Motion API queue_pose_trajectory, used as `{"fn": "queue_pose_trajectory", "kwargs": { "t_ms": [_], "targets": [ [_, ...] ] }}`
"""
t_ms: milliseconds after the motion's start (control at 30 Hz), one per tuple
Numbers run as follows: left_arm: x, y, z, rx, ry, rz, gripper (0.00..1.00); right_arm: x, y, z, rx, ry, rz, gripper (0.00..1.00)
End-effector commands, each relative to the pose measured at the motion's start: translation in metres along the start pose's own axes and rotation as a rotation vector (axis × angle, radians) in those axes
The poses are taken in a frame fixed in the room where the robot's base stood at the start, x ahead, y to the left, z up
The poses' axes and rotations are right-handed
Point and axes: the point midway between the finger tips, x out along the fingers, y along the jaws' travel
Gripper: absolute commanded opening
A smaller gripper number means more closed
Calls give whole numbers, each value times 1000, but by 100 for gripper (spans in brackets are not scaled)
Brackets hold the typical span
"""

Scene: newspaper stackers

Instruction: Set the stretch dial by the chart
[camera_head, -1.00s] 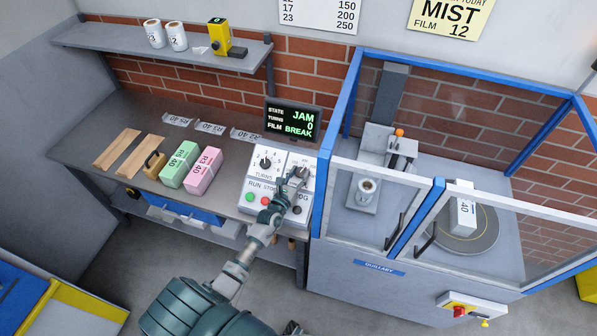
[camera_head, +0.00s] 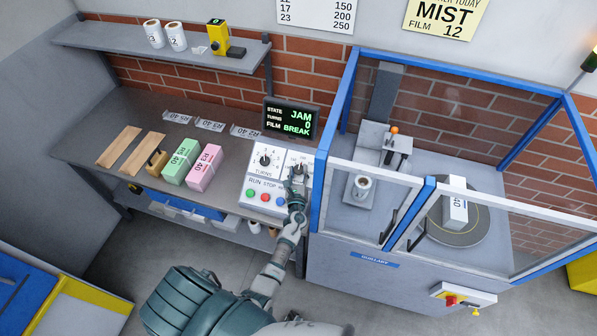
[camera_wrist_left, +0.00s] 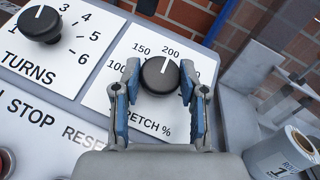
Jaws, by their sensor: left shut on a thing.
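The black stretch dial (camera_wrist_left: 160,75) sits between the blue-padded fingers of my left gripper (camera_wrist_left: 158,100), which is shut on it. In the head view my left gripper (camera_head: 297,184) is at the right part of the control panel (camera_head: 262,181) and mostly hides the dial. The chart (camera_head: 317,14) on the wall is cut off at the top; rows 17 with 200 and 23 with 250 show, and a 150 above. A yellow card (camera_head: 445,17) reads MIST, FILM 12. My right gripper is out of view.
The turns dial (camera_wrist_left: 40,23) and push buttons are close beside the stretch dial. The screen (camera_head: 291,119) reads JAM, 0, BREAK. A blue-framed enclosure (camera_head: 322,190) stands just right of the panel. Green (camera_head: 181,162) and pink (camera_head: 206,166) blocks lie left on the bench.

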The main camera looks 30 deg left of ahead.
Motion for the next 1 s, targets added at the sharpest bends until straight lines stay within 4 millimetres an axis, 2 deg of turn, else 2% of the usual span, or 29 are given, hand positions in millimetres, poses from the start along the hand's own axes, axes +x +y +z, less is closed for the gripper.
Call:
{"fn": "queue_pose_trajectory", "kwargs": {
  "t_ms": [267,300,367,667,767,867,1000],
  "targets": [
    [0,0,0,0,0,0,7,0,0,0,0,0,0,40],
    [0,0,0,0,0,0,50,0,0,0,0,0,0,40],
    [0,0,0,0,0,0,65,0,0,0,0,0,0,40],
    [0,0,0,0,0,-1,66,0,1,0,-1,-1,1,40],
    [-6,0,-1,0,2,-1,66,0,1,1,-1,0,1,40],
    [-21,0,-2,0,3,-1,66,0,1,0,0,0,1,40],
    [-52,1,-2,0,4,0,66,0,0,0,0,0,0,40]
  ]
}}
